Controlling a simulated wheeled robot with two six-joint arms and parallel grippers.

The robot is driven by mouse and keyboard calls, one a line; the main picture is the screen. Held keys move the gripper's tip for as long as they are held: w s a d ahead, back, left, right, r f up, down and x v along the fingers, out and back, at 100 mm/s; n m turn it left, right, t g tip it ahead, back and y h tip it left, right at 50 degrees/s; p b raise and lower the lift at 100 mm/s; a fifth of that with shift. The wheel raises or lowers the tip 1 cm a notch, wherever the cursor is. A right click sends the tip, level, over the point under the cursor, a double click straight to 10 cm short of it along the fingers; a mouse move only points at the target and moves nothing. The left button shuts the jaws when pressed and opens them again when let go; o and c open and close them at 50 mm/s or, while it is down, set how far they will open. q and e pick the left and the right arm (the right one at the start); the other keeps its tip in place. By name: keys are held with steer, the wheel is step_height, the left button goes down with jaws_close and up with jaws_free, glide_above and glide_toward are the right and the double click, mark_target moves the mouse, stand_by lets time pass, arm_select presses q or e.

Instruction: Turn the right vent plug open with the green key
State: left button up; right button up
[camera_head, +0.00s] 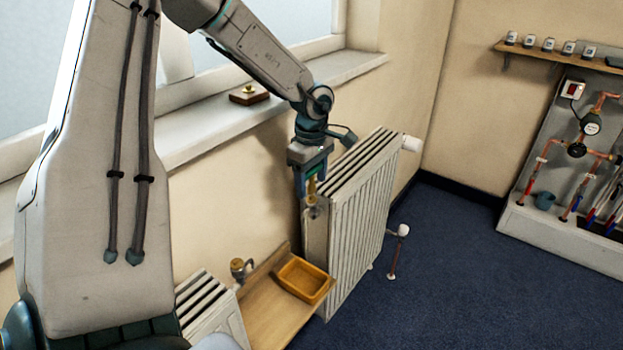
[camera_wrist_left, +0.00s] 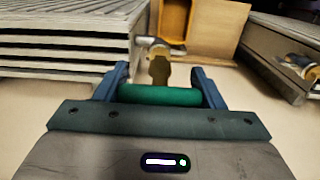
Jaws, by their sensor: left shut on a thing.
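My left gripper (camera_head: 312,184) points down beside the near end of the right radiator (camera_head: 355,210). It is shut on the green key (camera_wrist_left: 160,95), whose green handle lies across between the blue fingers in the left wrist view. The key's brass shank (camera_wrist_left: 158,70) reaches toward the right vent plug (camera_wrist_left: 160,46), a metal fitting on the radiator's end. The plug also shows just below the key in the head view (camera_head: 313,211). The key tip overlaps the plug; I cannot tell whether it is seated. My right gripper is not in view.
A wooden board (camera_head: 262,312) with an orange tray (camera_head: 305,280) lies below the gripper. A second radiator (camera_head: 208,305) with a brass fitting (camera_head: 239,268) stands at the near left. The window sill (camera_head: 215,130) runs behind the arm.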

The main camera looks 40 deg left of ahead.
arm_select(q)
steer(key=shift+f+b, duration=0.1)
steer(key=shift+b, duration=0.35)
stand_by(0.3)
steer(key=shift+f+b, duration=0.95)
stand_by(0.7)
steer(key=shift+f+n+b, duration=0.2)
steer(key=shift+n+b, duration=0.3)
steer(key=shift+b, duration=0.15)
steer(key=shift+n+b, duration=0.4)
steer(key=shift+r+n, duration=0.1)
steer(key=shift+n, duration=0.2)
